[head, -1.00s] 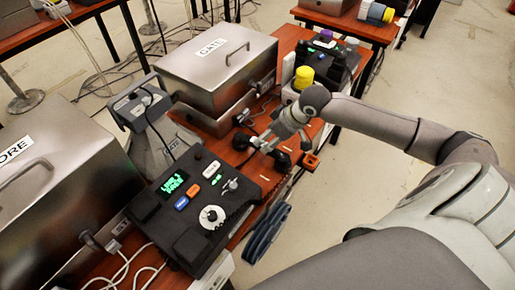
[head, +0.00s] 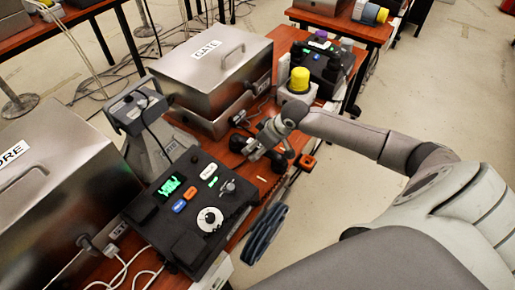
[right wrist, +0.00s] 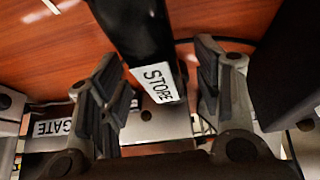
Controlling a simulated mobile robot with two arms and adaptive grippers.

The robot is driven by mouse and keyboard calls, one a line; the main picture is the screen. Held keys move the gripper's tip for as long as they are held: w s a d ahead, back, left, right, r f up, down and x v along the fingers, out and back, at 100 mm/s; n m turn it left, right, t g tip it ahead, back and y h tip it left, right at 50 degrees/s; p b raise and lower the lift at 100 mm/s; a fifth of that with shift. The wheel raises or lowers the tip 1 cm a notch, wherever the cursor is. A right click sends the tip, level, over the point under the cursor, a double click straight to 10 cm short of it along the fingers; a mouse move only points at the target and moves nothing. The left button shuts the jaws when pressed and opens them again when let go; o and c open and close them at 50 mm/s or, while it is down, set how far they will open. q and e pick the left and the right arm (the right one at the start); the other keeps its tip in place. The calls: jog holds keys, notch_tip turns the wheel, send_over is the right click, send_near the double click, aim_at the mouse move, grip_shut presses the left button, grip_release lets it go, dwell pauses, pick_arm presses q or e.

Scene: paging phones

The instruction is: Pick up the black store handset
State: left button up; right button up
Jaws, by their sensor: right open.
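The black store handset (right wrist: 140,35) runs down from the top edge of the right wrist view, with a white "STORE" label (right wrist: 157,82) on it. My right gripper (right wrist: 158,90) is open, with one finger on each side of the handset and visible gaps between. In the head view my right gripper (head: 256,151) is low over the wooden table beside the steel GATE box. Dark rounded handset ends (head: 278,161) show beside it; the gripper hides the middle.
A black phone console (head: 190,205) with a green display and dial stands in front. The steel GATE box (head: 205,85) is behind. A yellow-topped white device (head: 298,85) and another black console (head: 325,62) stand farther back. A "GATE" label (right wrist: 52,128) shows at the wrist view's left.

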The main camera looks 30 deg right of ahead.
jog(key=shift+f, duration=0.2)
dwell(0.4)
grip_shut()
